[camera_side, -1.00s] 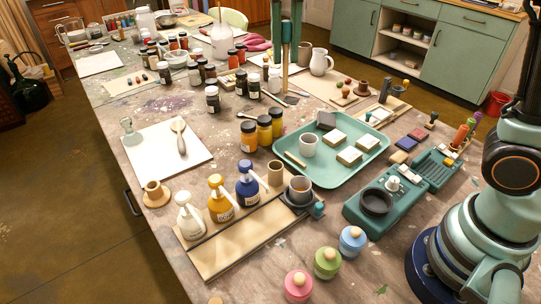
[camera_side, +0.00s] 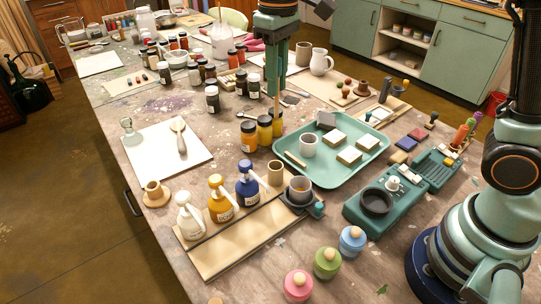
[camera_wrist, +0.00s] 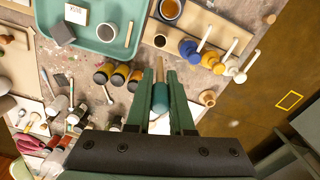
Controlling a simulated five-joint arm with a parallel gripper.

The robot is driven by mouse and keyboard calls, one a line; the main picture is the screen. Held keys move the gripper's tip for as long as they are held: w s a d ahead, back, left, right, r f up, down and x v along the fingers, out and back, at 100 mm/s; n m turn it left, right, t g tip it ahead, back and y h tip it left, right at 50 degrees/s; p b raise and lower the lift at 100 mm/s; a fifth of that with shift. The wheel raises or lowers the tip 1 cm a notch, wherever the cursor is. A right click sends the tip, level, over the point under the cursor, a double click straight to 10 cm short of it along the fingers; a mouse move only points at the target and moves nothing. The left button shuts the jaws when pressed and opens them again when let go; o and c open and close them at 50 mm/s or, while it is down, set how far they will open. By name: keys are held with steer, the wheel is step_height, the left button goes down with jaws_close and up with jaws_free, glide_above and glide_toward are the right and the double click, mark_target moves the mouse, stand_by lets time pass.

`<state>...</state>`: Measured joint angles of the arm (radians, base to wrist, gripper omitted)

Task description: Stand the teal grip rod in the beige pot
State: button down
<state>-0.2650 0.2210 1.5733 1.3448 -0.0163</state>
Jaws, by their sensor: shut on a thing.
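My gripper (camera_side: 273,82) is high over the table, shut on the teal grip rod (camera_wrist: 160,96). In the wrist view my fingers (camera_wrist: 161,84) lie either side of its teal grip, and a pale wooden end points away from me. In the side view the wooden end (camera_side: 277,108) hangs down, in front of or near the yellow jars. The beige pot (camera_side: 275,173), an open cylinder, stands on the wooden board beside the blue bottle; it also shows in the wrist view (camera_wrist: 160,40). The rod is apart from it.
White, yellow and blue pump bottles (camera_side: 220,199) stand on the board (camera_side: 232,243). A cup in a dark holder (camera_side: 300,189) is right of the pot. Yellow-orange jars (camera_side: 249,137) and a teal tray (camera_side: 292,170) are nearby.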

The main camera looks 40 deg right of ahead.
step_height(320, 180, down, 18)
steer(key=shift+f, duration=0.1)
stand_by(0.4)
steer(key=shift+f, duration=0.1)
steer(key=c, duration=0.8)
jaws_free()
